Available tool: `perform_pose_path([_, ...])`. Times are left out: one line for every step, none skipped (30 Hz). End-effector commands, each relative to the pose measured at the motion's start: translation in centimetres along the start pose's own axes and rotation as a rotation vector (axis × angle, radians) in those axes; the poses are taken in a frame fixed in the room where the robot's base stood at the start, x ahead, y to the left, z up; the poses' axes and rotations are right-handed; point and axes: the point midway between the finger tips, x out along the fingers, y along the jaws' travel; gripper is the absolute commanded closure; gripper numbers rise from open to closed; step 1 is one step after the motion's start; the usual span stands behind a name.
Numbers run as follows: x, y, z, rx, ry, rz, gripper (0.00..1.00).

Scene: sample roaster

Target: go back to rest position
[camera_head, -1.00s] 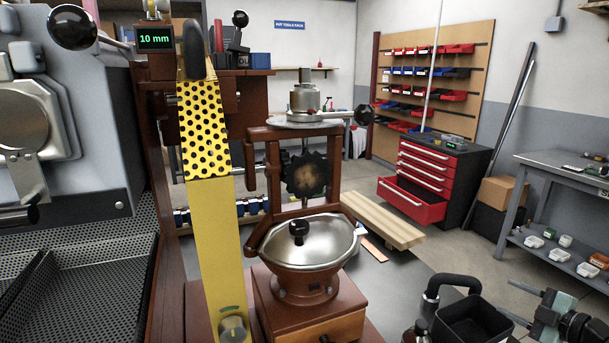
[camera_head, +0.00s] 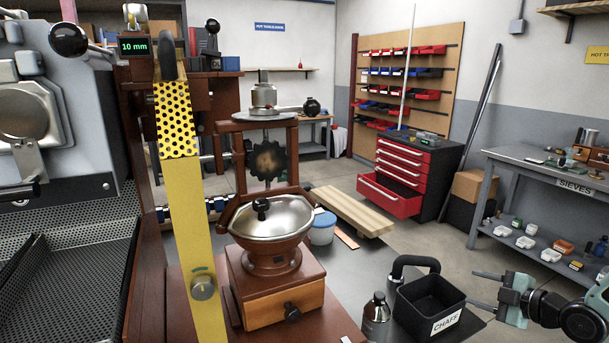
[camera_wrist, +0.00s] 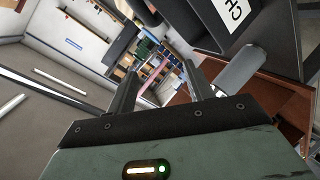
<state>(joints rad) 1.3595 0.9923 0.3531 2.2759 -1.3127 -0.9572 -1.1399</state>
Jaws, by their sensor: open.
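My gripper (camera_head: 484,290) is at the lower right of the head view, its two dark fingers pointing left toward the black chaff bin. The fingers are apart with nothing between them. The wrist view shows the same open fingers (camera_wrist: 158,92) in front of a tilted view of the room. The black bin labelled CHAFF (camera_head: 432,302) stands upright just left of my gripper in the head view, and a corner with its label shows at the top right of the wrist view. I cannot tell whether a fingertip is close to the bin's wall.
A dark bottle (camera_head: 376,318) stands left of the bin. The wooden grinder (camera_head: 272,285) and yellow perforated post (camera_head: 195,230) are further left, beside the roaster (camera_head: 45,110). A sieves bench (camera_head: 520,165) is at the right. A red tool chest (camera_head: 405,175) has a drawer open. Floor shows between.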

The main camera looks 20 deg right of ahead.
Motion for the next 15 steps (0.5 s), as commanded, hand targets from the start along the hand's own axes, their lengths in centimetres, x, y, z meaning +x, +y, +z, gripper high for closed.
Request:
perform_pose_path([0.6, 0.1, -0.6, 0.003, -0.004, -0.025, 0.48])
perform_pose_path([0.9, 0.1, -0.8, 0.007, -0.009, -0.042, 0.48])
perform_pose_path([1.5, 0.1, -1.3, 0.013, -0.018, -0.065, 0.48])
perform_pose_path([1.9, 0.1, -1.6, 0.018, -0.025, -0.084, 0.48])
perform_pose_path([2.3, 0.1, -2.0, 0.023, -0.032, -0.103, 0.48])
perform_pose_path([2.9, 0.1, -2.5, 0.031, -0.043, -0.129, 0.48])
perform_pose_path([3.3, 0.0, -3.0, 0.036, -0.053, -0.150, 0.48])
perform_pose_path([3.7, 0.0, -3.4, 0.043, -0.063, -0.171, 0.48])
perform_pose_path([4.3, 0.0, -4.2, 0.051, -0.078, -0.202, 0.48])
perform_pose_path([4.8, -0.1, -4.9, 0.058, -0.090, -0.226, 0.48])
perform_pose_path([5.3, -0.1, -5.6, 0.065, -0.105, -0.251, 0.48])
perform_pose_path([6.0, -0.2, -6.7, 0.074, -0.127, -0.287, 0.48])
perform_pose_path([6.5, -0.3, -7.7, 0.083, -0.146, -0.316, 0.48])
perform_pose_path([7.0, -0.5, -8.8, 0.092, -0.167, -0.345, 0.48])
perform_pose_path([7.5, -0.7, -10.4, 0.106, -0.199, -0.383, 0.48])
